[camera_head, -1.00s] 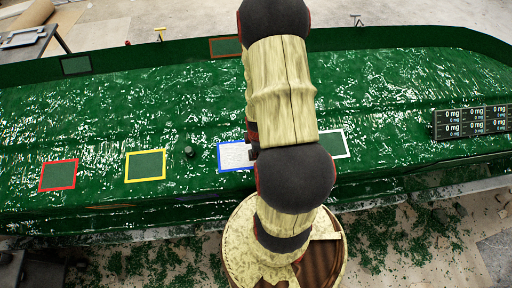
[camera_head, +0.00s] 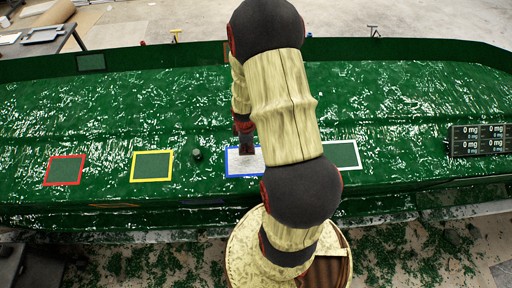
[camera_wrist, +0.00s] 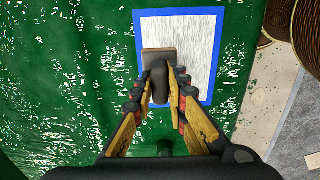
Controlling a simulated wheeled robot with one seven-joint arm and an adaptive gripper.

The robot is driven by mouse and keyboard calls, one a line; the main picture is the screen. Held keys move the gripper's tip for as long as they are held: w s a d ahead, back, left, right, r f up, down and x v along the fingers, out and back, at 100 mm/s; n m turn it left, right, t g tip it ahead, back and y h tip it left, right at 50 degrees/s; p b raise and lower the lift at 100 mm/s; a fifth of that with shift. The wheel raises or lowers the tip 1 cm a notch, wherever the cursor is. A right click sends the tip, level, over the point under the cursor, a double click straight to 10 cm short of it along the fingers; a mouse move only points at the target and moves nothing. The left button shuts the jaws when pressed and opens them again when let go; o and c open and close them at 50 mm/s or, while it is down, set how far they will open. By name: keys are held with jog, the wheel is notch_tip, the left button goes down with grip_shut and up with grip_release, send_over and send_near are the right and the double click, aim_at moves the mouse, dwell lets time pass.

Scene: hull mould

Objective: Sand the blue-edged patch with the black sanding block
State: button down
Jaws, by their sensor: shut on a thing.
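The blue-edged patch (camera_head: 233,168) lies on the green hull, partly hidden behind my arm in the head view. In the wrist view the patch (camera_wrist: 205,60) has a pale, streaked inside within its blue border. The sanding block (camera_wrist: 148,62) has a brownish-grey base and a dark grip, and is over the patch's left part, overlapping the left border. My gripper (camera_wrist: 160,82) is shut on the block's dark grip, a finger on each side. I cannot tell for sure whether the base touches the surface. In the head view my gripper (camera_head: 244,135) is above the patch.
A red-edged patch (camera_head: 64,170) and a yellow-edged patch (camera_head: 152,166) lie to the left, a white-edged patch (camera_head: 343,155) to the right. A small dark knob (camera_head: 197,155) stands between yellow and blue. A display panel (camera_head: 480,140) is at the right.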

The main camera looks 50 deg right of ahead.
jog(key=w+a+b, duration=0.1)
jog(key=w+a, duration=0.1)
jog(key=w, duration=0.1)
jog(key=w+a+b, duration=0.2)
jog(key=w+a, duration=0.1)
jog(key=shift+a+f, duration=0.1)
jog(key=shift+a, duration=0.5)
jog(key=s+a, duration=0.3)
jog(key=a, duration=0.1)
jog(key=shift+s+f+b, duration=0.35)
jog(key=shift+f+b, duration=0.05)
jog(key=shift+s+a+f+b, duration=0.1)
jog(key=shift+f+b, duration=0.5)
jog(key=shift+f, duration=0.2)
jog(key=shift+w+f, duration=0.2)
jog(key=shift+f, duration=0.2)
jog(key=shift+s, duration=0.1)
jog(key=shift+d+f+b, duration=0.2)
jog(key=shift+f+b, duration=0.4)
jog(key=shift+f, duration=0.2)
